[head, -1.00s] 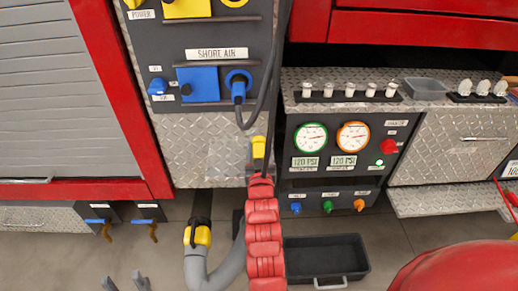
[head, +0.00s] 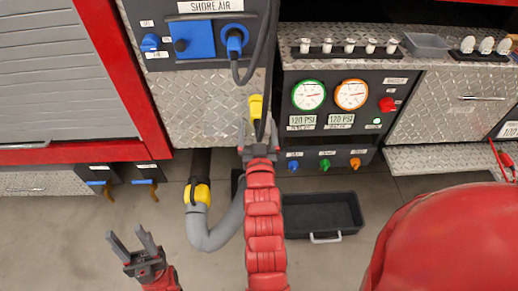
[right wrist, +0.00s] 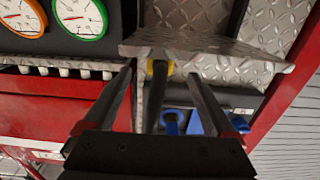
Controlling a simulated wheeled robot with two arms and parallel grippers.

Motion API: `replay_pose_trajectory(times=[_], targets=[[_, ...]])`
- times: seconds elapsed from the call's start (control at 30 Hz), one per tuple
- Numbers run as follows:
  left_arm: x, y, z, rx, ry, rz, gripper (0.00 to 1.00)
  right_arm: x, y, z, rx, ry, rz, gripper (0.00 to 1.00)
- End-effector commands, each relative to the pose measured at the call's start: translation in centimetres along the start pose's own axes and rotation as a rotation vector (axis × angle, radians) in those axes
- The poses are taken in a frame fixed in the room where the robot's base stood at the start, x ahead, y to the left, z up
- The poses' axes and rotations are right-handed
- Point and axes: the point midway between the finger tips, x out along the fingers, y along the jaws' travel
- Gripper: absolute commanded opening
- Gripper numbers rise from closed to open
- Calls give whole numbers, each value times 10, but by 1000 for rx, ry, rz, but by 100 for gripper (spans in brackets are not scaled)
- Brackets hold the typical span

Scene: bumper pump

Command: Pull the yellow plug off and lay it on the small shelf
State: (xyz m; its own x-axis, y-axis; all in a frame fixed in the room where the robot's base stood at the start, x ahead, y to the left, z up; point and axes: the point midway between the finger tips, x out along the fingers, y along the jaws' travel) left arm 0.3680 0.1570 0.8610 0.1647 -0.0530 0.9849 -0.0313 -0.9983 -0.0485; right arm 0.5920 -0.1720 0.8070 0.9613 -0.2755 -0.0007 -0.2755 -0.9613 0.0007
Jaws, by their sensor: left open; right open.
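The yellow plug (head: 256,107) is at the right end of the small shelf (head: 222,122), below the shore air panel, with a dark cable on it. I cannot tell if it rests fully on the shelf. My right gripper (head: 259,135) is open just below and in front of the plug. In the right wrist view the plug (right wrist: 166,68) shows past the edge of the metal shelf (right wrist: 215,50), partly hidden. The dark cable (right wrist: 155,100) passes between the open fingers. My left gripper (head: 131,240) is open and empty, low at the left.
A blue plug (head: 235,42) sits in the shore air socket above. A panel with gauges (head: 308,95) and knobs stands to the right of the shelf. A grey hose with a yellow collar (head: 198,192) and a black bin (head: 320,215) are below.

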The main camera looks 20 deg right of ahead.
Motion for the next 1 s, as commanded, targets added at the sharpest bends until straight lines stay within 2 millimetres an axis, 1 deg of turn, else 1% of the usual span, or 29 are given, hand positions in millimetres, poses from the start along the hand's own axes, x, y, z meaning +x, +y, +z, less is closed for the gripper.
replay_pose_trajectory(times=[0.03,0.13,0.2,0.4,0.53,0.7,1.0], targets=[[2,0,0,0,0,0,50,-12,-2,0,4,-3,-5,90],[4,0,-1,0,0,0,50,-32,-1,1,0,-6,-4,90],[12,-1,-2,0,0,0,50,-41,-2,-2,4,-5,-4,90],[26,-1,-4,0,0,0,50,-65,0,-3,3,-4,-1,90],[33,-2,-6,0,0,0,50,-75,0,-2,3,-3,-1,90],[38,-2,-6,0,0,0,50,-83,0,-2,3,0,0,90],[39,-2,-6,0,0,0,50,-86,0,0,0,0,1,90]])
